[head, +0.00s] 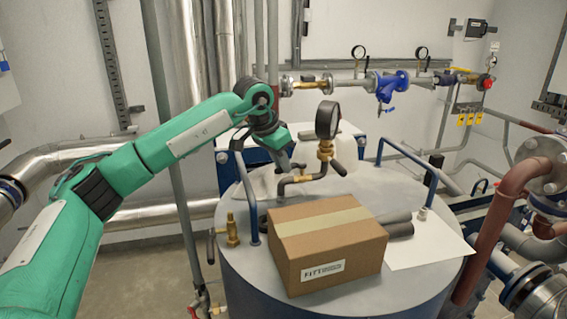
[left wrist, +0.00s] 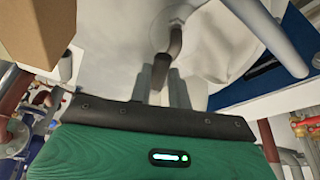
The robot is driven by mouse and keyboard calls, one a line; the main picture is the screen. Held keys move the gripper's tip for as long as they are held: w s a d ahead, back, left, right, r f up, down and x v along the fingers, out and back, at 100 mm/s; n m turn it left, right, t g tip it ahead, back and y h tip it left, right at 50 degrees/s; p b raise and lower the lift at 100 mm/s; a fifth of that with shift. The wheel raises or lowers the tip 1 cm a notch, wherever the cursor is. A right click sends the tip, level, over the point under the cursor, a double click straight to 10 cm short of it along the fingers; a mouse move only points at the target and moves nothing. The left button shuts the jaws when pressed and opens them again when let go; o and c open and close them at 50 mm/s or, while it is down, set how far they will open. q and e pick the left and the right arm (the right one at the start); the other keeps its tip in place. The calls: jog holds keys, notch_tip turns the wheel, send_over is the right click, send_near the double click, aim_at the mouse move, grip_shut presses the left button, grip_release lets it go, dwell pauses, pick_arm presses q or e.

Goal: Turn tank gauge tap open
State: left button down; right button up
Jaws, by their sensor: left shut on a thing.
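The tank gauge (head: 327,119) has a round dark dial and stands over the tank lid on a brass tap body (head: 325,151). A dark lever (head: 338,168) shows at the right of the tap. A bent pipe (head: 281,189) rises from the lid to the left of it. My left gripper (head: 291,168) reaches down left of the gauge. In the left wrist view its fingers (left wrist: 166,88) are closed around the dark end of a bent piece (left wrist: 160,70). I cannot tell whether this is the pipe or a lever. My right gripper is not in view.
A cardboard box (head: 330,245) and a white sheet (head: 425,243) lie on the tank lid (head: 250,285). Blue rails (head: 247,198) stand at the lid's sides. A brass valve (head: 232,230) is at the left edge. Red-brown pipes (head: 488,240) stand at the right.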

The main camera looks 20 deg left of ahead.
pick_arm(q)
jog(key=c, duration=1.3)
grip_release()
jog(key=shift+w, duration=0.1)
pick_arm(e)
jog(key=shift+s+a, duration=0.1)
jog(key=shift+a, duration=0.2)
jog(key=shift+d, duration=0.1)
pick_arm(q)
jog(key=shift+r, duration=0.1)
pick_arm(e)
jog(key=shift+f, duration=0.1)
pick_arm(q)
jog(key=shift+a+r, duration=0.1)
jog(key=shift+r, duration=0.15)
jog(key=b+v, duration=0.3)
jog(key=v, duration=1)
jog(key=shift+b, duration=0.3)
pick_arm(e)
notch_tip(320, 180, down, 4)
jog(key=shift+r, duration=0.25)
